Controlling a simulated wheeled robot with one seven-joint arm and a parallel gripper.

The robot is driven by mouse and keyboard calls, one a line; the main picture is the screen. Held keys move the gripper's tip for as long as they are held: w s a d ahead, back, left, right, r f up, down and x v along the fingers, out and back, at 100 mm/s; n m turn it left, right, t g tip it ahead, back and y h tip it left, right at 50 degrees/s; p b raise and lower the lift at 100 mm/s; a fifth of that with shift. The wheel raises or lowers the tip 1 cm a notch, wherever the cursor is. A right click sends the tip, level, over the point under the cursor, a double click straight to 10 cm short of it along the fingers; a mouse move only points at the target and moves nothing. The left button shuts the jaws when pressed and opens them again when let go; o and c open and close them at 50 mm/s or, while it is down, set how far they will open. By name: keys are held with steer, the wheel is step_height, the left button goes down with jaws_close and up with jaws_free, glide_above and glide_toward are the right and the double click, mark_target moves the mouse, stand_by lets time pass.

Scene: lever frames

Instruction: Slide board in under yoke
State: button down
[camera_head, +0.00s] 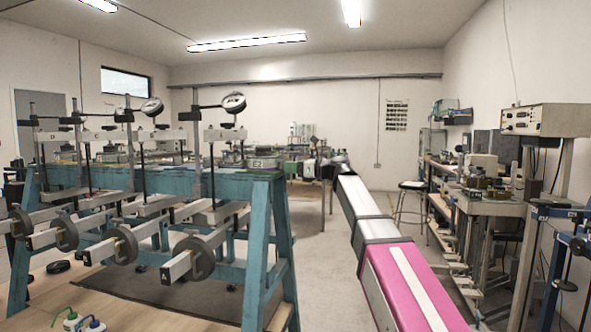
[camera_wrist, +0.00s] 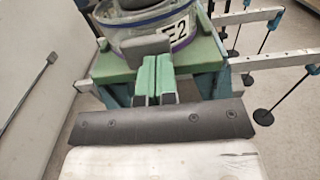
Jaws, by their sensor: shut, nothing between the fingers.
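My gripper (camera_wrist: 154,68) shows in the wrist view as two green fingers side by side, shut and empty. Their tips are just in front of a clear round tub (camera_wrist: 133,46) labelled E2, on the green end of a bench. Upright frames with dial gauges (camera_head: 234,103) and lever arms stand along this bench. I cannot tell which part is the yoke, and no separate board is clear.
Lever arms with round weights (camera_head: 199,257) stick out from the bench's front. Several rods with black feet (camera_wrist: 263,117) hang right of the gripper in the wrist view. A cluttered workbench (camera_head: 478,207) lines the right wall. The floor right of the lever bench is open.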

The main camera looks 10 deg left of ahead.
mark_target(281, 167)
steer(key=shift+w+a, duration=0.15)
steer(key=shift+a, duration=0.8)
steer(key=shift+w+a, duration=0.1)
steer(key=shift+a, duration=0.8)
steer(key=shift+d, duration=0.1)
